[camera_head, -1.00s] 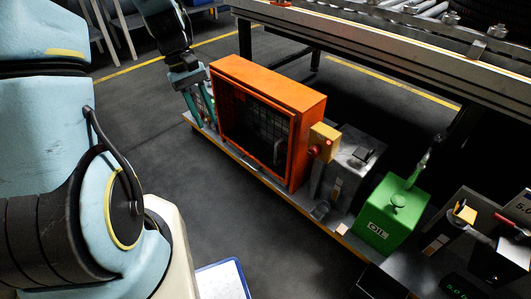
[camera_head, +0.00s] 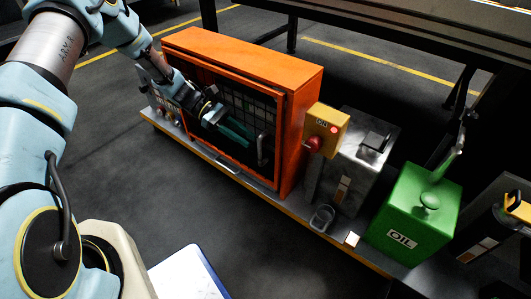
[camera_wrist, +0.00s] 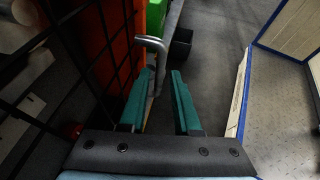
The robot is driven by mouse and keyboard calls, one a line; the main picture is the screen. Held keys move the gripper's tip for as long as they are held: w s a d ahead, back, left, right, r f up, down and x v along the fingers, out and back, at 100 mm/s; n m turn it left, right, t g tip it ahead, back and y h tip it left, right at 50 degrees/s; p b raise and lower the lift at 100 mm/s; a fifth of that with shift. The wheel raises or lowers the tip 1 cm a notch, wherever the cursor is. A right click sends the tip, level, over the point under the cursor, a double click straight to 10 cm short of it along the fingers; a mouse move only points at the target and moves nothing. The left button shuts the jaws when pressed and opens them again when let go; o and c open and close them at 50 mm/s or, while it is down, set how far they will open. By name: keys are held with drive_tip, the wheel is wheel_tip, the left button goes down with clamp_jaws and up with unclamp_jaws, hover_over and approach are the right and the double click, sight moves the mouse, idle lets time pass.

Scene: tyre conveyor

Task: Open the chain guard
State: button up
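The chain guard is an orange box (camera_head: 292,105) with a dark wire-mesh door (camera_head: 245,105) on its front. The door looks shut in its frame. A grey bar handle (camera_head: 262,150) stands out near the door's right edge. My gripper (camera_head: 248,139) reaches across the door from the left, its teal fingers close to the handle. In the wrist view, my gripper (camera_wrist: 161,75) is open, its fingers apart. The handle (camera_wrist: 152,42) shows just ahead and between the fingertips, nearer the left finger. Whether they touch cannot be told. The mesh (camera_wrist: 60,75) runs close along the left.
A yellow box with a red button (camera_head: 326,128) is on the guard's right side. Beyond it stand a grey metal unit (camera_head: 360,155) and a green oil can (camera_head: 413,215). The conveyor frame (camera_head: 400,30) is above and behind.

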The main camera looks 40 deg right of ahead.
drive_tip(key=x, duration=0.8)
drive_tip(key=shift+s+f+b, duration=0.2)
drive_tip(key=shift+s+b, duration=0.1)
drive_tip(key=shift+b, duration=0.15)
drive_tip(key=shift+d, duration=0.1)
drive_tip(key=shift+c, duration=0.2)
clamp_jaws()
idle(0.5)
